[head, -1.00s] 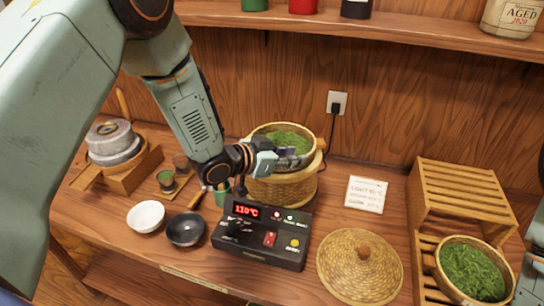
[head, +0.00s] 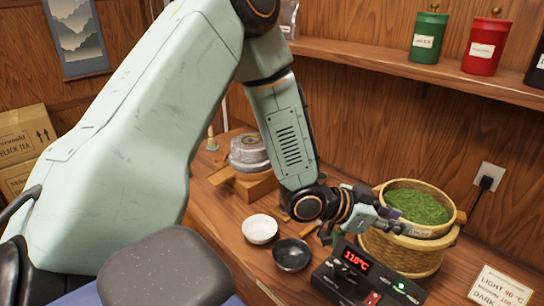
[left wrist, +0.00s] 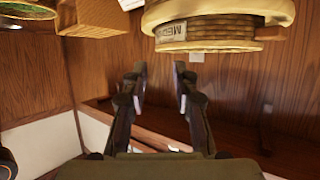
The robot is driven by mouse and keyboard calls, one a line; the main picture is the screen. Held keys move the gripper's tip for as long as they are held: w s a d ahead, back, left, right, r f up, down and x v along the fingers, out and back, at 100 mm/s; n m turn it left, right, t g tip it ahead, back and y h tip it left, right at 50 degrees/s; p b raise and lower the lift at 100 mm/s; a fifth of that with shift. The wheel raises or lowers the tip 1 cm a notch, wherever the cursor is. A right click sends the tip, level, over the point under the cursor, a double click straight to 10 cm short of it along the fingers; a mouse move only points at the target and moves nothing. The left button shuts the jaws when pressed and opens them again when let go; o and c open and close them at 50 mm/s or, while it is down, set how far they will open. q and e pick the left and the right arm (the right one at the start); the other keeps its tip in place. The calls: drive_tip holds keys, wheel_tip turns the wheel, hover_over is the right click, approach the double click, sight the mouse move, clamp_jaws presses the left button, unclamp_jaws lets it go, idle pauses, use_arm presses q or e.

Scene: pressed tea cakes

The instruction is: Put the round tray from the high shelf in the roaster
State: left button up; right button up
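A round woven tray (head: 417,206) heaped with green leaves sits in the mouth of the woven roaster basket (head: 405,256) on the counter. My left gripper (head: 388,217) is at the left front of the tray's rim in the head view. I cannot tell whether it touches the rim. In the left wrist view my left gripper (left wrist: 161,78) has its two fingers apart with nothing between them. A woven round side with a partly readable label (left wrist: 171,31) shows beyond the fingertips, at the top. My right gripper is not in view.
A control box (head: 365,277) with a red display stands in front of the roaster. A white bowl (head: 259,229) and a dark bowl (head: 292,254) lie left of it. A high shelf (head: 390,58) carries green and red canisters (head: 428,38). A plugged socket (head: 489,177) is behind.

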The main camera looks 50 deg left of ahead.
use_arm(q)
drive_tip(key=s+f+n+g+y, duration=0.2)
drive_tip(key=s+f+g, duration=0.1)
drive_tip(key=s+f, duration=0.55)
drive_tip(key=s+a+f+n+g+y, duration=0.1)
drive_tip(key=s+f+g, duration=0.1)
drive_tip(key=s+f, duration=0.3)
drive_tip(key=s+a+f+n+g+y, duration=0.2)
drive_tip(key=s+f, duration=0.3)
drive_tip(key=s, duration=0.7)
drive_tip(key=s+a+f+n+g+y, duration=0.1)
drive_tip(key=s+f+g, duration=0.3)
drive_tip(key=s, duration=0.5)
drive_tip(key=shift+s+a+f+n+y, duration=0.25)
drive_tip(key=shift+a+f+n+y, duration=0.1)
drive_tip(key=shift+f+n+y, duration=0.4)
drive_tip(key=shift+f, duration=0.2)
wheel_tip(320, 180, down, 19)
drive_tip(key=b, duration=1.9)
